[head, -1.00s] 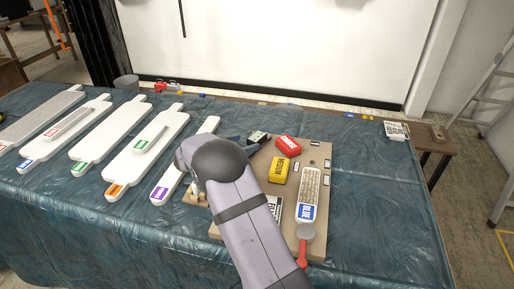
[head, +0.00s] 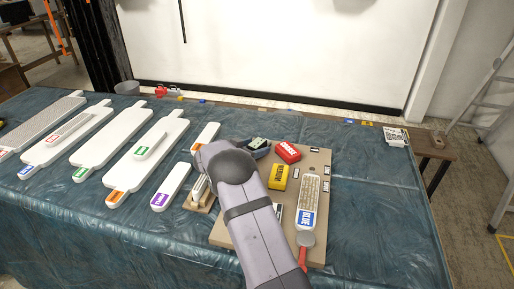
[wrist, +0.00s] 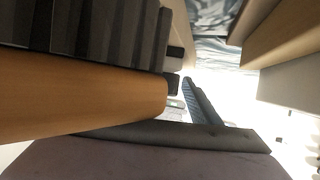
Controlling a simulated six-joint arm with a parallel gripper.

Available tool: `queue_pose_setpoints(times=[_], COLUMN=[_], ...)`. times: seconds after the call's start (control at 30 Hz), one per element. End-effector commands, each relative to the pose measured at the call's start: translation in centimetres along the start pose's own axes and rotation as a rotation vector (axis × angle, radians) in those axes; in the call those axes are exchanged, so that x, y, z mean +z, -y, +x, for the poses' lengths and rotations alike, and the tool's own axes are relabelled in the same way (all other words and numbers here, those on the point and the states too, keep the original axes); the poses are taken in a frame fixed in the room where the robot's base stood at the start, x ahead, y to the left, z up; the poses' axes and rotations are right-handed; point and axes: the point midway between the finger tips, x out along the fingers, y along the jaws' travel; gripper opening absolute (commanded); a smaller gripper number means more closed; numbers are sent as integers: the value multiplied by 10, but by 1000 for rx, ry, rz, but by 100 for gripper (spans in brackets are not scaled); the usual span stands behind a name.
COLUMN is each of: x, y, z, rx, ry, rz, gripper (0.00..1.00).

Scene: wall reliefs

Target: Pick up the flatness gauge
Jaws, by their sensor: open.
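A small dark device with a pale display (head: 257,142), which looks like the flatness gauge, lies at the back left of the brown board (head: 318,170) in the head view. My arm crosses in front of the board and hides most of my gripper, whose dark parts show just beside the device. In the wrist view, dark finger parts of my gripper (wrist: 186,90) are spread apart with a bright gap and nothing clearly held. I cannot tell there whether the gauge is between them.
On the board lie a red block (head: 288,152), a yellow block (head: 278,177) and a blue-labelled float (head: 307,205). A white piece on a wooden stand (head: 202,195) is left of my arm. Several long white panels (head: 148,150) fill the table's left.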

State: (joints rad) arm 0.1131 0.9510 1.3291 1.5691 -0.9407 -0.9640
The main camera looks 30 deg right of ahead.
Motion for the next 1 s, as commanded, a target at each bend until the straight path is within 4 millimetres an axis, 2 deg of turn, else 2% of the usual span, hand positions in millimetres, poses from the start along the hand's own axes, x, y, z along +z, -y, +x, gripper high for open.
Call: queue_pose_setpoints(times=[0.3,0.37,0.5,0.53,0.83,1.0], x=[0,0,0,0,-3,-17], y=[0,0,0,0,0,0], z=[5,5,5,5,4,-2], rx=[-1,-1,-1,-1,-1,-1], ry=[0,0,0,0,-2,-2], rz=[0,0,0,0,1,4], gripper=[58,46,12,10,10,10])
